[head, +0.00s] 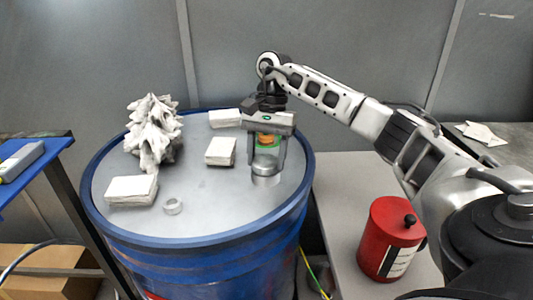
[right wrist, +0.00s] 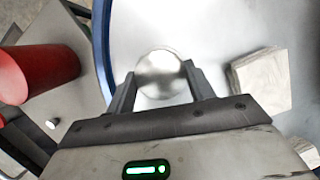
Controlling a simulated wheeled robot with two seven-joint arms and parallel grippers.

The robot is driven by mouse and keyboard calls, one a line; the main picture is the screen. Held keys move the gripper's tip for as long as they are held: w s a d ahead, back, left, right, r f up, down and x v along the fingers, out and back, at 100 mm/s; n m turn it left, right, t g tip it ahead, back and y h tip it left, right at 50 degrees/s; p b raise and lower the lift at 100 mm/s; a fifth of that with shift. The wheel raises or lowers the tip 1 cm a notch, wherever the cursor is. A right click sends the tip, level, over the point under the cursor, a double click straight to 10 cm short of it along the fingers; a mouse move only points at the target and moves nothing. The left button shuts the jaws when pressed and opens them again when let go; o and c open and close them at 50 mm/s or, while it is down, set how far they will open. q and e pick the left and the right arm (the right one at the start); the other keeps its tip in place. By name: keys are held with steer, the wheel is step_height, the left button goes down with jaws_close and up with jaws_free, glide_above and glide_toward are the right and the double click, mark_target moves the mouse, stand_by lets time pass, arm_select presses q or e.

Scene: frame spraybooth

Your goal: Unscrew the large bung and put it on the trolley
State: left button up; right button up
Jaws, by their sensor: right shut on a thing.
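My right gripper (head: 267,168) comes down from above onto the right part of the drum lid. It is shut on the large bung (head: 266,181), a round, shiny metal piece at the lid surface. In the right wrist view the bung (right wrist: 160,74) sits between the two fingers. I cannot tell whether it is still threaded in the lid. The blue drum (head: 225,205) has a grey metal top. A blue-topped stand at the far left (head: 50,153), partly cut off, may be the trolley. My left gripper is out of view.
On the lid are a crumpled white rag (head: 153,132), several pale stacks, such as one (head: 220,151) near the gripper, and a small ring-shaped fitting (head: 173,206). A red can (head: 388,240) stands on the grey bench (head: 343,190) at right. A cardboard box (head: 45,272) lies low left.

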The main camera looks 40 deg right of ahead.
steer(key=shift+n, duration=0.9)
steer(key=n+g+h, duration=0.1)
steer(key=n, duration=0.1)
steer(key=shift+n, duration=0.4)
steer(key=o, duration=0.6)
steer(key=shift+o, duration=0.2)
